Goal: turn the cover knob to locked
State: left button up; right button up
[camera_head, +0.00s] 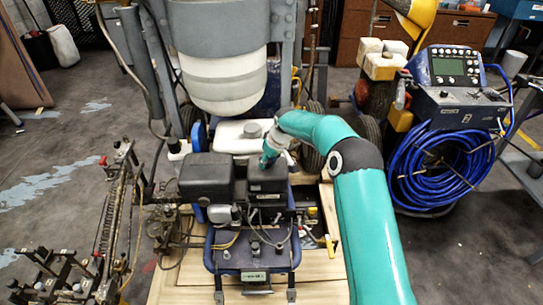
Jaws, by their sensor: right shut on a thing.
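A line striper stands on a wooden pallet (180,284). Its engine has two black boxy housings, a left one (206,172) and a right one (267,183). My right arm comes in from the lower right and bends over the machine. My right gripper (266,163) points down onto the top of the right black housing, shut on the cover knob there. The knob itself is hidden by the fingers, so I cannot tell which way it is turned. My left gripper is not in view.
A large grey-white tank (228,80) hangs behind the engine. A metal rod assembly (113,215) stands at the left. A blue hose coil (440,165) hangs on a unit at the right. Open concrete floor (45,150) lies at the left.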

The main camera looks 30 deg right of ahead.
jog(key=shift+s+d+f+n+y+p, duration=0.1)
jog(key=shift+n+y+p, duration=0.3)
jog(key=shift+n, duration=0.7)
jog(key=o, duration=1.2)
jog(key=shift+c, duration=0.2)
jog(key=shift+r, duration=0.25)
jog(key=v, duration=1.1)
jog(key=shift+r, duration=0.2)
jog(key=shift+s+d, duration=0.1)
